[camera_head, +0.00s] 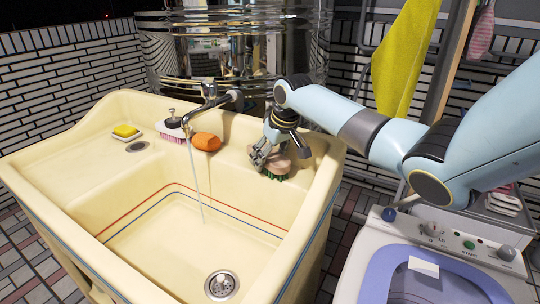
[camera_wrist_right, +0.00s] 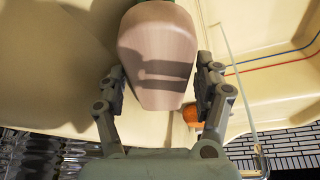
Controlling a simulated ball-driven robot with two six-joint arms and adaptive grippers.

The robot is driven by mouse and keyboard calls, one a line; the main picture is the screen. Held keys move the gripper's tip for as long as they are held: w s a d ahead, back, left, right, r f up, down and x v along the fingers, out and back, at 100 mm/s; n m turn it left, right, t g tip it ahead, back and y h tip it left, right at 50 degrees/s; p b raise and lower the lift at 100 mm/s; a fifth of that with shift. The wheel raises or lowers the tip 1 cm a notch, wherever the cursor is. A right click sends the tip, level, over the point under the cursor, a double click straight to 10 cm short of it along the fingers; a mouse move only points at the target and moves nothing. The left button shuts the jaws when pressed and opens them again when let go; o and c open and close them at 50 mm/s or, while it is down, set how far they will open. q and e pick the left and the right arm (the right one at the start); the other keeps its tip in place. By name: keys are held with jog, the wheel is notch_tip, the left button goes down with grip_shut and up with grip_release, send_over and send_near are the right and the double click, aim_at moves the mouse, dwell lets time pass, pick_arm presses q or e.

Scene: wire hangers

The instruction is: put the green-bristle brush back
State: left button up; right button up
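The green-bristle brush (camera_head: 279,166) rests on the sink's back right ledge, wooden back up and green bristles down. My right gripper (camera_head: 266,153) is over it, partly hiding it. In the right wrist view the brush's pale wooden back (camera_wrist_right: 157,50) lies between the two spread fingers of my right gripper (camera_wrist_right: 161,75). The fingers are close to its sides, with no clear grip, and a finger shadow falls across the wood. The bristles are mostly hidden there. My left gripper is in neither view.
The cream sink (camera_head: 110,190) has water running from a tap (camera_head: 208,92). Left of the brush are an orange item (camera_head: 206,141) and a pink-bristle brush (camera_head: 172,131). A yellow sponge (camera_head: 126,131) sits farther left. A washing machine (camera_head: 440,250) stands at right.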

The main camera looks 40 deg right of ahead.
jog(key=p+v, duration=0.2)
jog(key=v, duration=1)
jog(key=shift+r, duration=0.15)
jog(key=shift+s, duration=0.1)
dwell(0.3)
